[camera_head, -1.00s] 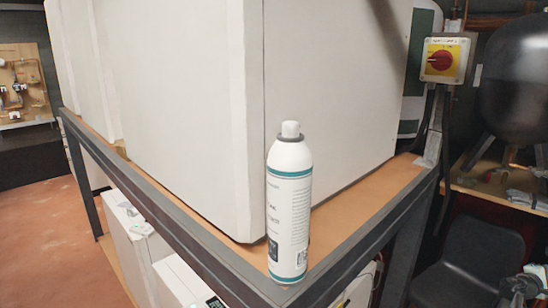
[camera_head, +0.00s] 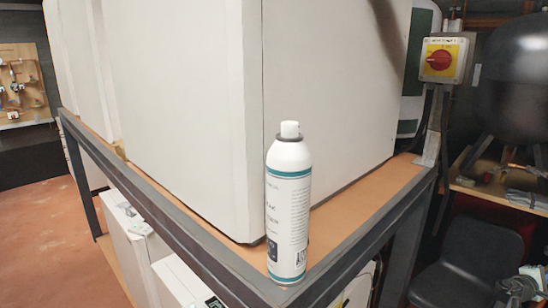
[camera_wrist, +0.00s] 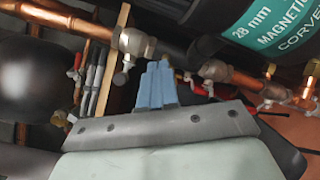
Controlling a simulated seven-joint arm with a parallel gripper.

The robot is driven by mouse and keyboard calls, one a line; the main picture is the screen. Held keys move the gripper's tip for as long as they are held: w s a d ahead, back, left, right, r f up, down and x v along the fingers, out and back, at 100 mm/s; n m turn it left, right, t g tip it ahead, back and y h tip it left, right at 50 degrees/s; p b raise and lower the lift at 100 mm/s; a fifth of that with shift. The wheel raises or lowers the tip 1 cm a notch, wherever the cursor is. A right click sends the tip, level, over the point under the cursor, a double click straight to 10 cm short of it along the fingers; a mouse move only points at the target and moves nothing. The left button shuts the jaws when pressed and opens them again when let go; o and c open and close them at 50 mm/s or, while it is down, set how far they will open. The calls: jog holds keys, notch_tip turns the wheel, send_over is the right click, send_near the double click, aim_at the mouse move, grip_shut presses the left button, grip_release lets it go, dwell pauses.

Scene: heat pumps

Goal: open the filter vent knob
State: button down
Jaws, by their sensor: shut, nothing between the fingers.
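The magnetic filter (camera_wrist: 268,32) is a dark cylinder with a teal label at the top right of the wrist view. Only its lower part shows, and I cannot make out a vent knob on it. My gripper (camera_wrist: 160,68) has blue fingers and is shut and empty. In the picture, its fingertips are left of and below the filter, just below the copper pipework. I cannot tell whether they touch anything. Neither filter nor gripper shows in the head view.
In the wrist view, a copper pipe with a valve (camera_wrist: 136,42) is at upper left, and more fittings (camera_wrist: 215,70) run beneath the filter. A dark round vessel (camera_wrist: 35,75) is at left. In the head view, a spray can (camera_head: 288,205) stands on the bench corner before white cabinets (camera_head: 180,100).

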jog(key=v, duration=0.4)
jog(key=shift+s+a, duration=0.15)
jog(key=x, duration=0.6)
jog(key=shift+f, duration=0.4)
dwell(0.5)
